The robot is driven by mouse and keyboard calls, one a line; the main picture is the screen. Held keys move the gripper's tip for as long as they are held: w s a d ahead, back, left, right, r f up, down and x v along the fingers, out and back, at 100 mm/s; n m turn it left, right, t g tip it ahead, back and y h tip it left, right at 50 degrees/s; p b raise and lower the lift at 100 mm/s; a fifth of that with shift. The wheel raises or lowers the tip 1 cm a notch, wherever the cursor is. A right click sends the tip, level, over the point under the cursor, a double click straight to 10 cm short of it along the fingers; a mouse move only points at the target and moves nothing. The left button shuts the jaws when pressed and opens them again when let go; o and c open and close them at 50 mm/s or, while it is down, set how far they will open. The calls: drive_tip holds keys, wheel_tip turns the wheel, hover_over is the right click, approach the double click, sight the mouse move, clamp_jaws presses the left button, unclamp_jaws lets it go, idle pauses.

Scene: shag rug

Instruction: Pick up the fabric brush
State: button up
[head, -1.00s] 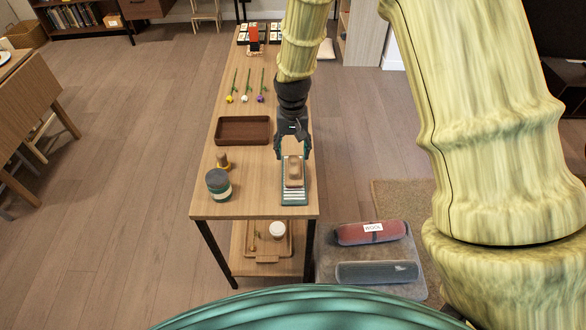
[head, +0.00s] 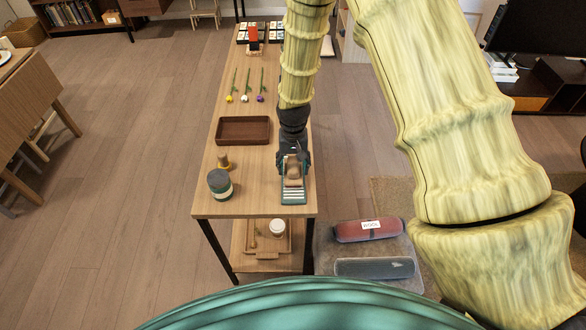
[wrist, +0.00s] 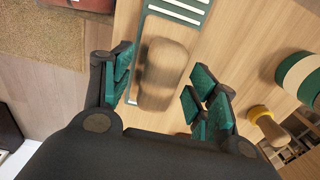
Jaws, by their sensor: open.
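The fabric brush, a rounded light-wood block (wrist: 165,72), lies on a green rack with white slats (head: 294,198) at the near right end of the long table. In the head view the brush (head: 293,181) is partly covered by my gripper (head: 293,162). In the wrist view my gripper (wrist: 160,88) is open, with teal finger pads on both sides of the brush. A gap shows between the brush and the right-hand pads; the left-hand pads are close to it. I cannot tell whether they touch. The brush's underside is hidden.
Left of the rack stand a green-and-white banded jar (head: 220,184) and a small wooden piece with a yellow collar (head: 223,162). A brown tray (head: 243,130) and several flowers (head: 246,98) lie farther back. A lower shelf (head: 252,262) holds a cup (head: 277,227).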

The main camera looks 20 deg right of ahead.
sight(293, 163)
drive_tip(key=c, duration=1.2)
drive_tip(key=shift+c, duration=0.2)
drive_tip(key=shift+r+b, duration=1)
drive_tip(key=shift+r, duration=0.55)
drive_tip(key=s+a+r+b, duration=0.1)
drive_tip(key=s+a+b, duration=0.1)
drive_tip(key=s, duration=0.6)
drive_tip(key=s+a+b, duration=0.1)
drive_tip(key=s+b, duration=0.1)
drive_tip(key=s, duration=0.5)
drive_tip(key=shift+s+a+r+b, duration=0.3)
drive_tip(key=shift+s+a+r, duration=0.05)
drive_tip(key=shift+r, duration=0.05)
